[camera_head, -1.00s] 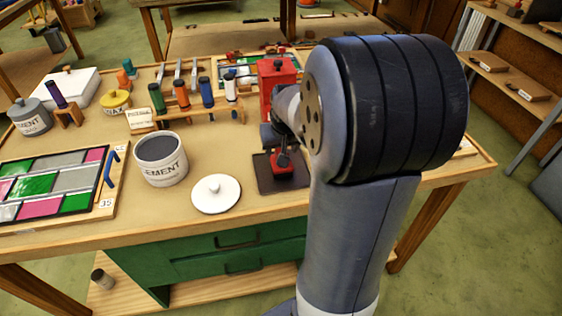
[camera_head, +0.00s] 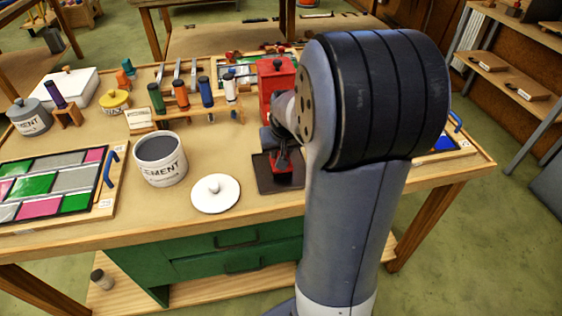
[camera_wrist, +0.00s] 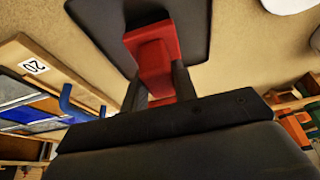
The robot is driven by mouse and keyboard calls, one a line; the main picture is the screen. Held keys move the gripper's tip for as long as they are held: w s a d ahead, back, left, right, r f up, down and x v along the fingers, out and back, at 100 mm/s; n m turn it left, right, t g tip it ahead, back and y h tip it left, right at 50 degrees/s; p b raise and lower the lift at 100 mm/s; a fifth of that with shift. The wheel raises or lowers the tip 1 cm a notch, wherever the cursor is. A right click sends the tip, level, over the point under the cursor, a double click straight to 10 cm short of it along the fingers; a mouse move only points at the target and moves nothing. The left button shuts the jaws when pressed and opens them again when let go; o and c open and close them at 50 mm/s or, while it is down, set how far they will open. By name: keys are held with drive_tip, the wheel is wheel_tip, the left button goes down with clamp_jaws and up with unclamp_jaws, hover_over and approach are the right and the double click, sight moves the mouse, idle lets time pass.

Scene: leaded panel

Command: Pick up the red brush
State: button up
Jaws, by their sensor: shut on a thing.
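The red brush (camera_wrist: 153,52) is between the two dark fingers of my gripper (camera_wrist: 158,82) in the wrist view. The fingers are shut on it, one at each side. In the head view my gripper (camera_head: 281,146) points down over a dark mat (camera_head: 266,183), with the red brush (camera_head: 283,160) below it. The mat also fills the top of the wrist view (camera_wrist: 95,22). I cannot tell whether the brush touches the mat. Its far end is hidden.
A red box (camera_head: 274,86) stands close behind my gripper. A white round lid (camera_head: 214,200) and a cement tub (camera_head: 160,172) are to the left. A rack of coloured tubes (camera_head: 190,113) stands behind. A panel with a blue handle (camera_wrist: 72,105) is near in the wrist view.

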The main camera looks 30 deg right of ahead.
drive_tip(key=shift+c, duration=0.5)
drive_tip(key=shift+r, duration=0.25)
wheel_tip(320, 180, up, 10)
drive_tip(key=shift+f, duration=0.2)
drive_tip(key=o, duration=0.5)
drive_tip(key=c, duration=0.3)
